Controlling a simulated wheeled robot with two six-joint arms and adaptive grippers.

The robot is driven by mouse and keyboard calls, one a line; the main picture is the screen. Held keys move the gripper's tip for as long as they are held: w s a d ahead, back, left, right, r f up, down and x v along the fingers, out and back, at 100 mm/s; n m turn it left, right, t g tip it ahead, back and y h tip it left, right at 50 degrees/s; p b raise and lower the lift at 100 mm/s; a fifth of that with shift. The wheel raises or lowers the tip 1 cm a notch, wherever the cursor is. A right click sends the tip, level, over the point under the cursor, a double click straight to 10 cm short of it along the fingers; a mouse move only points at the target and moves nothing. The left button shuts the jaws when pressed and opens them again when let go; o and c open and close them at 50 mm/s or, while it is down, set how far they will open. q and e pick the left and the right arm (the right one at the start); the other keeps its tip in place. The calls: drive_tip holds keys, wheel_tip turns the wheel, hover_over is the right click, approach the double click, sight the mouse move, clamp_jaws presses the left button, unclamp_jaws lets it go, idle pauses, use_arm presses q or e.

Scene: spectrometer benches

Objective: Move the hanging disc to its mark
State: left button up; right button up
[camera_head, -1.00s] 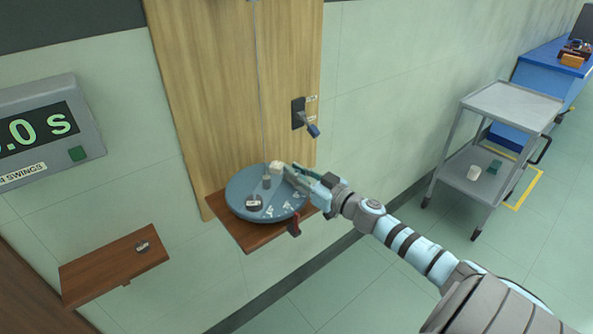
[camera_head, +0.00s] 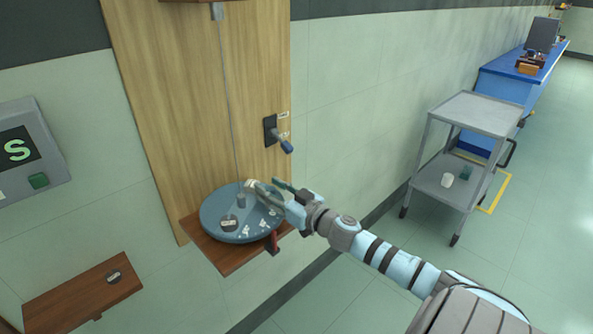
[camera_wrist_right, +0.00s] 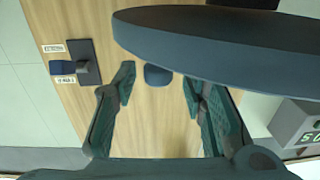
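The blue-grey hanging disc (camera_head: 212,222) is at the end of a thin wire (camera_head: 229,100), low over a brown shelf (camera_head: 228,262) on the wooden board. A small grey hub (camera_head: 241,200) stands at its middle, and a dark weight (camera_head: 229,223) and white markings show on top. My right gripper (camera_head: 264,187) is at the disc's board-side edge, open. In the right wrist view its fingers (camera_wrist_right: 160,105) are apart, with a dark blue-grey round piece beyond the gap; the disc (camera_wrist_right: 220,35) fills the top. Contact cannot be told. A pale piece shows at one fingertip. My left gripper is out of view.
A lever (camera_head: 280,137) is on the board right of the wire. A red piece (camera_head: 272,243) is at the shelf's front edge. A second shelf (camera_head: 80,300) and a timer (camera_head: 30,150) are at left.

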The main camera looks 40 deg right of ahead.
sight(274, 212)
drive_tip(key=shift+s+a+f+m+h+b, duration=0.35)
drive_tip(key=shift+a+f+m+h+b, duration=0.15)
drive_tip(key=shift+h, duration=0.3)
drive_tip(key=s+m+h+p, duration=0.1)
drive_tip(key=h, duration=0.1)
drive_tip(key=s+a+m+g+h+p, duration=0.1)
drive_tip(key=m+h, duration=0.1)
drive_tip(key=s+a+m+h+p, duration=0.1)
drive_tip(key=h, duration=0.1)
drive_tip(key=shift+r+g, duration=0.4)
drive_tip(key=f+b+v, duration=0.2)
drive_tip(key=v, duration=1.2)
use_arm(q)
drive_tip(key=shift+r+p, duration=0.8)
drive_tip(key=shift+p, duration=0.55)
use_arm(e)
drive_tip(key=s+f+n+g+y, duration=0.2)
drive_tip(key=s+f+n+g, duration=0.1)
drive_tip(key=f, duration=1.1)
drive_tip(key=s+f+n+g+y, duration=0.2)
drive_tip(key=s+f+n+g, duration=0.1)
drive_tip(key=f, duration=1.2)
drive_tip(key=shift+a+n+g, duration=0.4)
drive_tip(key=shift+a+g, duration=0.05)
drive_tip(key=shift+g, duration=0.15)
drive_tip(key=shift+f, duration=0.1)
